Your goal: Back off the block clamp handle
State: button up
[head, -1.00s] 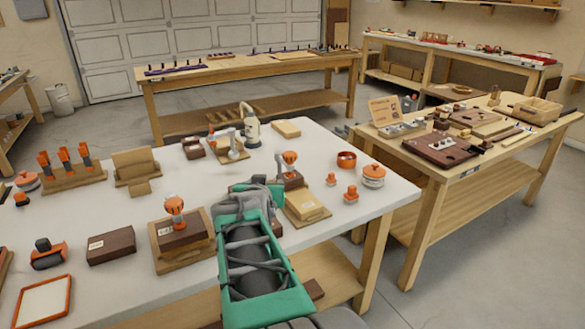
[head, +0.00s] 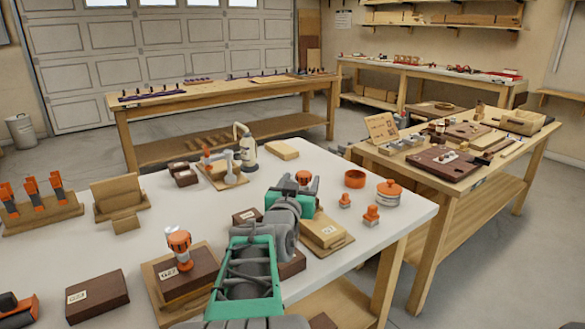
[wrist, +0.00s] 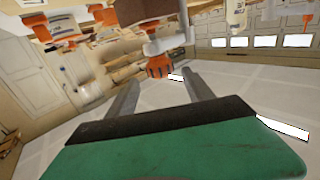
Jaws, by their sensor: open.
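An orange clamp handle (head: 303,177) stands at the middle of the white-topped bench, partly hidden behind my gripper. It also shows in the wrist view (wrist: 160,66), centred between the fingertips and apparently just beyond them, below a brown block (wrist: 145,10) in that picture. My gripper (head: 308,185) is open and empty, its two grey fingers on either side of the handle's line; it also shows in the wrist view (wrist: 164,80). I cannot tell whether a finger touches the handle. A second orange clamp handle (head: 178,243) stands on a brown block (head: 187,274) at the left.
A light wooden block (head: 324,230) lies right of my gripper. Orange knobs (head: 371,215) and an orange-lidded round container (head: 389,192) stand farther right. A white bottle (head: 245,150) is behind. Bare white bench top (head: 215,215) lies left of my arm.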

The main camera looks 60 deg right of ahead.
jog(key=x, duration=0.8)
jog(key=shift+a, duration=0.1)
grip_shut()
dwell(0.4)
